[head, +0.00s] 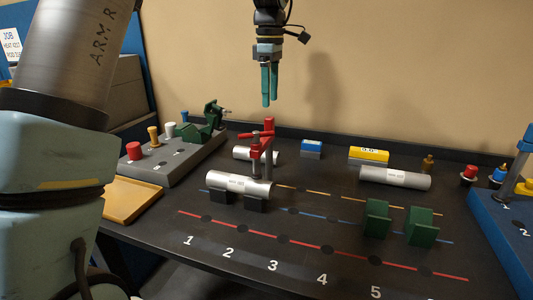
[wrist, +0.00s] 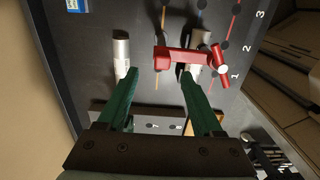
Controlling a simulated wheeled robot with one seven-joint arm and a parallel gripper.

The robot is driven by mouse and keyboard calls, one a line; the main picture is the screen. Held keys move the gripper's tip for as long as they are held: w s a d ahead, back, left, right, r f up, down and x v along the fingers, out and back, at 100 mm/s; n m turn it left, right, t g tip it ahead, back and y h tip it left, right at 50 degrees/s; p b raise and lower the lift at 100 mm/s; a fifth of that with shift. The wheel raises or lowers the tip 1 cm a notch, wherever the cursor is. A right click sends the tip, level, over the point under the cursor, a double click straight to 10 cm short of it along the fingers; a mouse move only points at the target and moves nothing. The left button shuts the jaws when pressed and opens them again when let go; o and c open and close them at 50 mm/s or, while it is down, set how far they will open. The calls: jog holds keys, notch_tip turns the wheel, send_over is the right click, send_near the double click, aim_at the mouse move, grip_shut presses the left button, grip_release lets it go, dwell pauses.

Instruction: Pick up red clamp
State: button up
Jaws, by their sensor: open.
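The red clamp (head: 268,138) stands upright around the middle of the table's left half, just behind a silver cylinder (head: 239,185) that rests on black blocks. In the wrist view the red clamp (wrist: 184,58) lies ahead of the fingertips, a little right of centre, with its handle end toward the right. My gripper (head: 270,103) hangs above the clamp with its two green fingers pointing down. In the wrist view my gripper (wrist: 158,72) is open and nothing is between its fingers.
A second silver cylinder (head: 242,153) lies behind the first. A grey rack (head: 150,170) with coloured knobs and a green clamp (head: 205,127) stands left. Another cylinder (head: 395,178), green blocks (head: 376,218) and a yellow box (head: 369,154) are right. The front centre is clear.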

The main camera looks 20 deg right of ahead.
aim_at(270, 117)
jog(key=f+p, duration=0.1)
jog(key=f, duration=0.2)
jog(key=f+p, duration=0.1)
jog(key=f, duration=0.3)
jog(key=shift+s+a+f, duration=0.1)
jog(key=shift+s+a, duration=0.1)
jog(key=shift+c, duration=0.2)
grip_shut()
dwell(1.0)
